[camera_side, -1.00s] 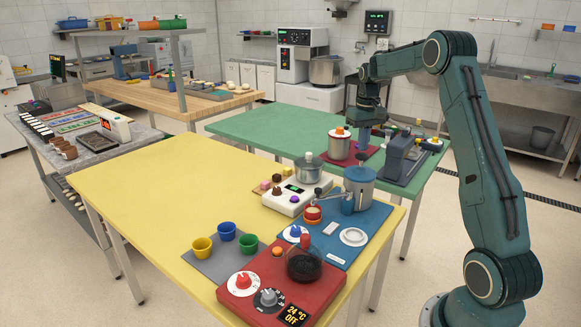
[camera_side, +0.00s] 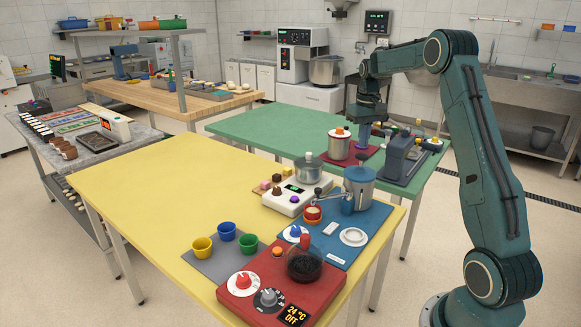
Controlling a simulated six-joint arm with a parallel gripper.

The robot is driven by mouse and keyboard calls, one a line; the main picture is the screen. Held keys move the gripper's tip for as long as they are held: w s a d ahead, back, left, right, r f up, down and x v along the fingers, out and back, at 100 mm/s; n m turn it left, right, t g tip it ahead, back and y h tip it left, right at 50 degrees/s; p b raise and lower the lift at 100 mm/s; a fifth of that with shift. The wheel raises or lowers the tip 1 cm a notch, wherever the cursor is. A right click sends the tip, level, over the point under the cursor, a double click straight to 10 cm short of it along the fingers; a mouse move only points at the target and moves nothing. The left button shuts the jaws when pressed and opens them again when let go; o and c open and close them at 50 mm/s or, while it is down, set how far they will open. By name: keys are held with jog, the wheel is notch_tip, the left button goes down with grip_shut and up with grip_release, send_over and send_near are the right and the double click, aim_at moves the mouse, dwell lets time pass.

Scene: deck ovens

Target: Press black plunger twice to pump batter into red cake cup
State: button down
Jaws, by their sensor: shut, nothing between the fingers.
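The batter dispenser (camera_side: 358,188) is a grey-blue pot on the blue mat (camera_side: 335,243), with a spout reaching left. The red cake cup (camera_side: 313,213) stands upright below the spout end; its top looks pale. My gripper (camera_side: 363,142) points down above the dispenser, shut and empty.
The red control panel (camera_side: 270,297) is nearer the front. The yellow table's left part (camera_side: 150,190) is clear.

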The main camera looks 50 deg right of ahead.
jog(key=shift+r, duration=2.75)
jog(key=s+a+r+n+t+h, duration=0.1)
jog(key=s+a+r, duration=0.25)
jog(key=a, duration=0.75)
jog(key=s+a+r+n+t, duration=0.15)
jog(key=a+r, duration=0.35)
jog(key=a, duration=0.5)
jog(key=s+a+f+n+t, duration=0.1)
jog(key=s+a+f, duration=0.2)
jog(key=s+a, duration=0.4)
jog(key=s+a+f+n+t+y, duration=0.1)
jog(key=s+a+f+n+t, duration=0.1)
jog(key=s+a, duration=0.5)
jog(key=s+f, duration=0.1)
jog(key=s, duration=0.2)
jog(key=shift+a, duration=0.35)
jog(key=shift+n, duration=0.25)
